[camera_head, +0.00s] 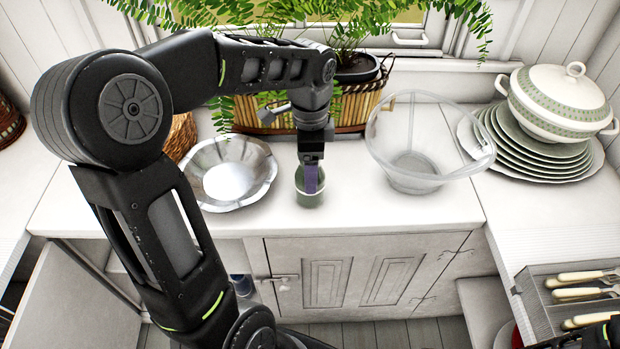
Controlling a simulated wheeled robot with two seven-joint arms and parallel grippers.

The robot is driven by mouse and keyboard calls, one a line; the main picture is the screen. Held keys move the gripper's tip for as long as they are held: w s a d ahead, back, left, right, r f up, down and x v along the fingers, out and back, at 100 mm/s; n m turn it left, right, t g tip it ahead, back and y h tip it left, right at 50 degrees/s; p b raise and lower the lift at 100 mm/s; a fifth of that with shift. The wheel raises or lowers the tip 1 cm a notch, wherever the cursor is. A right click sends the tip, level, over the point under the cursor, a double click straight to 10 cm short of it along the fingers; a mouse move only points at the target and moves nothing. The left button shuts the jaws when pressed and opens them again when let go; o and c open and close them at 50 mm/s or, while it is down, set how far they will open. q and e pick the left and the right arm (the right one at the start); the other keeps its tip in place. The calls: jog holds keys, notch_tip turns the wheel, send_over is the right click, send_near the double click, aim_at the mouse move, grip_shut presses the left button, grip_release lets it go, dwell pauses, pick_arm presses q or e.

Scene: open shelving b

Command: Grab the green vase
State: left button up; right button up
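The green vase (300,200) is a small, dark green vessel standing near the front edge of the white counter, between a silver bowl and a clear bowl. My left arm reaches in from the left and bends down over it. My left gripper (311,182) points straight down at the vase, with a purple-grey finger overlapping its rim and front. The gripper hides part of the vase. I cannot tell whether the fingers are closed on it. My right gripper is not in view; only dark pieces show at the lower right edge.
A fluted silver bowl (258,188) is left of the vase, a clear bowl (412,180) right. A wicker planter (355,108) with ferns stands behind. Stacked plates (540,168) and a tureen (560,98) are farther right. A cutlery tray (536,304) is at lower right.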

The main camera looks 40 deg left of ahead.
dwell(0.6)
pick_arm(q)
grip_shut()
dwell(0.7)
